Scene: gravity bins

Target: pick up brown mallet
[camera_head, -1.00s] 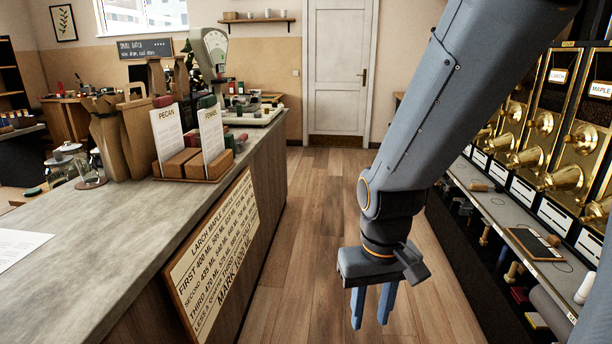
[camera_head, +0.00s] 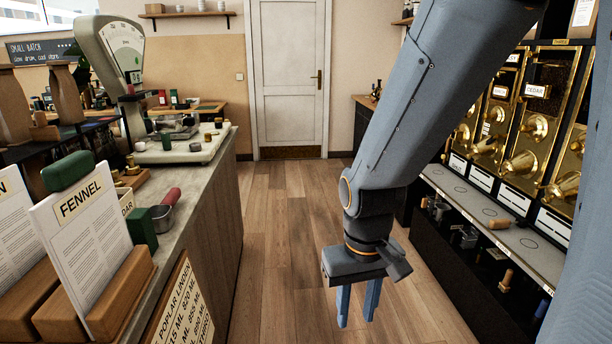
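My gripper (camera_head: 357,304) hangs over the wooden floor in the aisle, fingers pointing down. Its two blue fingers are apart with nothing between them. I cannot make out a brown mallet for certain. A small tan-brown wooden piece (camera_head: 499,223) lies on the grey ledge under the brass dispensers at the right; it may be a mallet or its handle, but it is too small to tell. My gripper is to the left of it and well apart from it.
The left counter (camera_head: 212,172) holds a scale (camera_head: 122,62), a FENNEL card (camera_head: 82,225) in a wooden stand, and a red-handled scoop (camera_head: 167,205). Brass dispensers (camera_head: 535,127) line the right. The aisle floor (camera_head: 285,215) is clear up to a white door (camera_head: 289,80).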

